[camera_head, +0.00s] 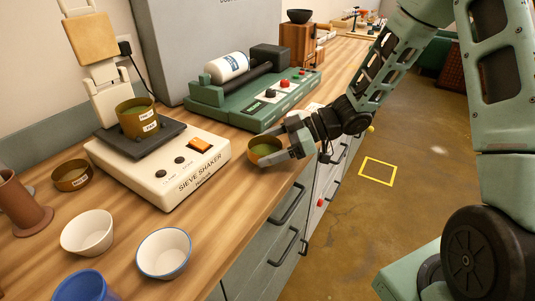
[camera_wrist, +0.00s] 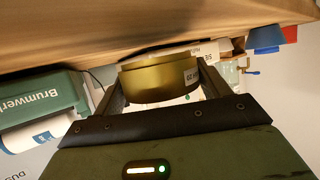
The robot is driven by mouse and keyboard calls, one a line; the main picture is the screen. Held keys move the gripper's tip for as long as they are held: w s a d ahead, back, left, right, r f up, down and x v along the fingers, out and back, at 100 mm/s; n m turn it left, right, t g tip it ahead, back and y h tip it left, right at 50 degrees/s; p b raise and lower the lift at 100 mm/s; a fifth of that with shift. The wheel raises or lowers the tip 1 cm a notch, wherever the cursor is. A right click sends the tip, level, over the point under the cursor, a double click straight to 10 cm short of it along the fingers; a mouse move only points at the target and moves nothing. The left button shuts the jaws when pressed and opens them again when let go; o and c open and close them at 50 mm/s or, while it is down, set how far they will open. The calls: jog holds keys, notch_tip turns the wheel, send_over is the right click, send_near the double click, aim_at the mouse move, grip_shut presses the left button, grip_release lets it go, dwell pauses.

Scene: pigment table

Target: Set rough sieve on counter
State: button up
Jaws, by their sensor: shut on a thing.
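My gripper (camera_head: 282,147) is shut on a round brass sieve (camera_head: 264,146), near the front edge of the wooden counter (camera_head: 225,215), right of the sieve shaker. The sieve has a greenish inside. In the wrist view the brass sieve (camera_wrist: 158,82) sits between my fingers (camera_wrist: 160,95), with white labels on its side, partly unreadable. I cannot tell whether the sieve touches the counter. A sieve stack (camera_head: 137,118) with labels stands on the sieve shaker (camera_head: 165,165). Another low brass sieve or pan (camera_head: 71,175) lies on the counter to the shaker's left.
A white bowl (camera_head: 87,232), a blue-rimmed bowl (camera_head: 163,253) and a blue bowl (camera_head: 84,287) stand at the front left. A brown cylinder (camera_head: 22,204) stands at the far left. A green roller machine (camera_head: 255,92) stands behind my gripper. Bare counter lies right of the shaker.

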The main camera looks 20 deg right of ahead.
jog(key=shift+f, duration=0.9)
jog(key=shift+f, duration=0.1)
jog(key=shift+f, duration=0.1)
jog(key=o, duration=1)
jog(key=shift+o, duration=0.2)
